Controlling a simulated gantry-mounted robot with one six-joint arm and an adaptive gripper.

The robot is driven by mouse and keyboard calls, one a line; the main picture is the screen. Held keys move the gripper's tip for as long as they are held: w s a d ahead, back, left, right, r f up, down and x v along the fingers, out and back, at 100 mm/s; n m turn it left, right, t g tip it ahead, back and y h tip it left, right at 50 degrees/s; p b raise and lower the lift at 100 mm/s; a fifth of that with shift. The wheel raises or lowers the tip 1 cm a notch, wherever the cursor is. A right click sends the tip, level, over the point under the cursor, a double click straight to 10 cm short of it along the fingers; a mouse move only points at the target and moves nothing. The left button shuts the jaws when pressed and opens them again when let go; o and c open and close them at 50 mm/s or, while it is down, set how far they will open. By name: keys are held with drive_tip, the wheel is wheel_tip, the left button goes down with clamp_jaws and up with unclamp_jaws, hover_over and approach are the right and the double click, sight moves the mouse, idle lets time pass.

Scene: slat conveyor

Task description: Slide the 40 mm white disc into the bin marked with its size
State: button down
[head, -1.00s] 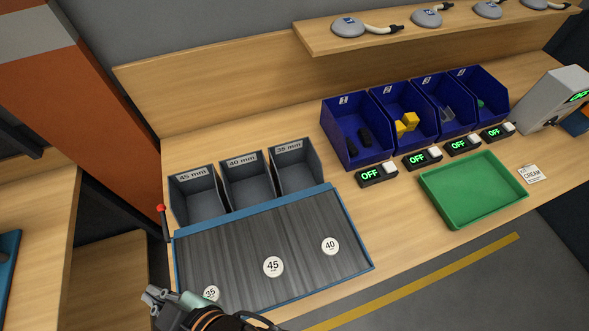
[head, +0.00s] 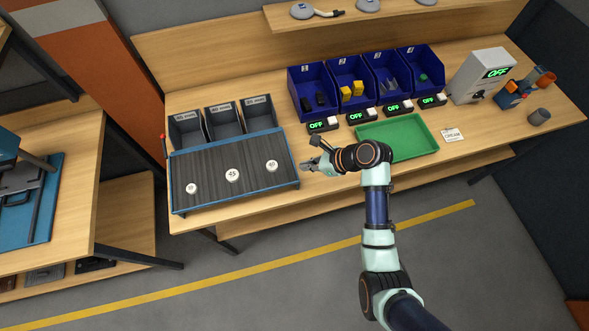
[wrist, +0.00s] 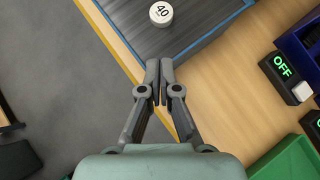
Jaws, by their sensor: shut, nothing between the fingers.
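The 40 mm white disc (head: 272,166) lies on the right part of the dark slat conveyor (head: 215,186). It also shows in the wrist view (wrist: 161,13), beyond my fingertips, with its number 40 readable. My gripper (head: 306,167) is shut and empty, just right of the conveyor's right edge and apart from the disc. In the wrist view its fingertips (wrist: 157,68) meet over the wood near the conveyor's blue rim. Three grey bins stand behind the conveyor. The middle one (head: 225,133) is the 40 mm bin, by its label in the earlier head view.
The 45 disc (head: 232,175) and the 35 disc (head: 191,188) lie left of the 40 disc. A green tray (head: 428,151) and a row of OFF displays (head: 322,126) stand right of my gripper. Blue bins (head: 310,92) stand behind. A red-knobbed lever (head: 163,140) is at the conveyor's left.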

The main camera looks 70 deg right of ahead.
sight(235, 155)
drive_tip(key=b+x, duration=0.1)
drive_tip(key=x, duration=0.9)
drive_tip(key=shift+w+d, duration=0.15)
drive_tip(key=shift+w, duration=0.15)
drive_tip(key=w, duration=0.5)
drive_tip(key=w+b, duration=0.1)
drive_tip(key=w, duration=0.5)
drive_tip(key=w+d, duration=0.1)
drive_tip(key=w, duration=0.4)
drive_tip(key=shift+w+f+b, duration=0.15)
drive_tip(key=shift+b, duration=0.2)
drive_tip(key=shift+w, duration=0.5)
